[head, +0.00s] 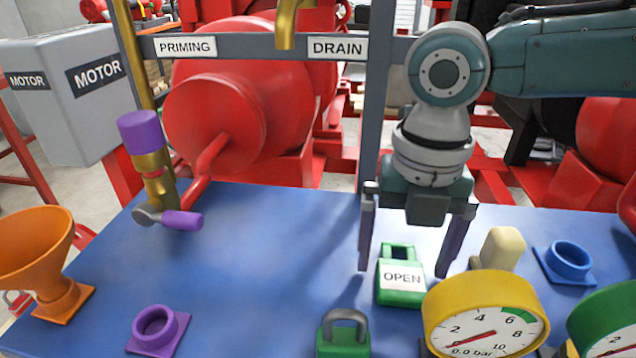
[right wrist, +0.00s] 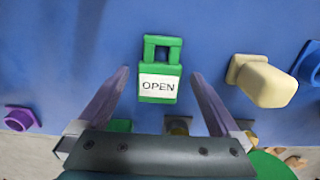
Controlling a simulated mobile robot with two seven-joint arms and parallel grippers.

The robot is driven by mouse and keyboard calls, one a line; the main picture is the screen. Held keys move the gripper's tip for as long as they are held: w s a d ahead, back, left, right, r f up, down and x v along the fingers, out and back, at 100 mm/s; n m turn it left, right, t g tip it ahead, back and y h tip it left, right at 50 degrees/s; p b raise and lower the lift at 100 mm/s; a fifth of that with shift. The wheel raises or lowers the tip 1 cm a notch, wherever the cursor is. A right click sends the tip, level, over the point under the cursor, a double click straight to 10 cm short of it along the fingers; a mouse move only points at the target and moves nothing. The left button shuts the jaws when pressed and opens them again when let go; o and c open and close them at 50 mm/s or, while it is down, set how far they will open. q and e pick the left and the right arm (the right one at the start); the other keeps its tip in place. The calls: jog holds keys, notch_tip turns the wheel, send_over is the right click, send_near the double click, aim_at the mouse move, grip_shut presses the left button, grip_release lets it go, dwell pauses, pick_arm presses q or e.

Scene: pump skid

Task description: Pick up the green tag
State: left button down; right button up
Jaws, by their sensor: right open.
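My left gripper is not in view.
On the blue table (head: 250,260) a green padlock (head: 343,340) and a yellow gauge (head: 485,315) stand in front of the tag. A cream block (head: 498,248) and a blue ring (head: 569,262) are to the right.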

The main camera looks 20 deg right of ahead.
jog(key=shift+f, duration=0.3)
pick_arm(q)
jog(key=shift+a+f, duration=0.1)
pick_arm(e)
jog(key=c, duration=1.4)
jog(key=shift+r, duration=0.15)
